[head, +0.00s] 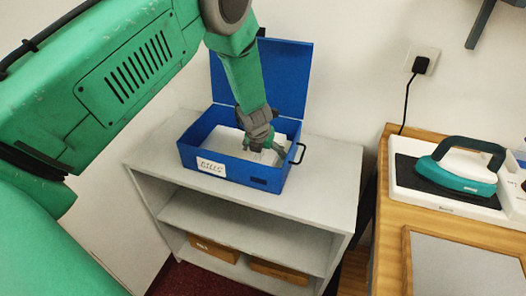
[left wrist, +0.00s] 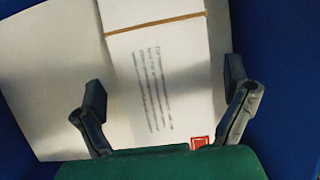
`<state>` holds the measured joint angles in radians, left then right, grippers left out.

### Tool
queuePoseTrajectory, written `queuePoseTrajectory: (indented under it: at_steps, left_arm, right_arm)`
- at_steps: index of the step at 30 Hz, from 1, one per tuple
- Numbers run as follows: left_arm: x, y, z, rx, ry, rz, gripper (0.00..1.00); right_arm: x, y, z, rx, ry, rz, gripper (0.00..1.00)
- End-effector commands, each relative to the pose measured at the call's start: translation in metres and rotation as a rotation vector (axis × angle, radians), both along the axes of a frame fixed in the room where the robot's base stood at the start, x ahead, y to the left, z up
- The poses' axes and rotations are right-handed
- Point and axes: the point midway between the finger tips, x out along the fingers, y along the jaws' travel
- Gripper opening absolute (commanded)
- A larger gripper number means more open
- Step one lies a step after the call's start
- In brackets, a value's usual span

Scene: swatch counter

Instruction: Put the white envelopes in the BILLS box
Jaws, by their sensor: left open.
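The blue box (head: 222,171) stands on the grey shelf unit with its lid raised at the back. A white label (head: 211,167) on its front appears to read BILLS. My left gripper (head: 265,150) reaches down into the box and is open. White envelopes (head: 226,141) lie inside. In the left wrist view a white envelope bundle (left wrist: 157,65) with a tan band, printed lines and a red stamp lies between the spread fingers (left wrist: 165,82), with a gap on each side. More white paper (left wrist: 55,75) lies beneath it. My right gripper is not in view.
The grey shelf unit (head: 325,170) has bare top space around the box and brown boxes (head: 212,249) below. A black handle (head: 297,153) sticks out of the box's right side. A wooden counter (head: 385,240) at right holds a teal iron (head: 462,172) on a white tray.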

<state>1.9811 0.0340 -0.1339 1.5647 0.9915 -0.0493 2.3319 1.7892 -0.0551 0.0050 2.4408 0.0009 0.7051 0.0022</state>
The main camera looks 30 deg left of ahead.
Motion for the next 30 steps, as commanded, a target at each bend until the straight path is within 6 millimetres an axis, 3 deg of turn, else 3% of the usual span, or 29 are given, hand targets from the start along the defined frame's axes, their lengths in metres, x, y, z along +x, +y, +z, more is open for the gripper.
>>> queuePoseTrajectory:
  at_steps: [7,21,30]
  left_arm:
    - [-0.004,0.002,0.014,-0.003,-0.002,0.0,0.94]
    - [-0.038,-0.007,0.1,-0.002,-0.001,-0.001,0.94]
    - [-0.045,-0.008,0.113,-0.002,0.002,-0.001,0.94]
  right_arm:
    - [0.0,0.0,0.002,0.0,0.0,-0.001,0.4]
    - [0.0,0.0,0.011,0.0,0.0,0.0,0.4]
    - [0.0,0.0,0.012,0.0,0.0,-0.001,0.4]
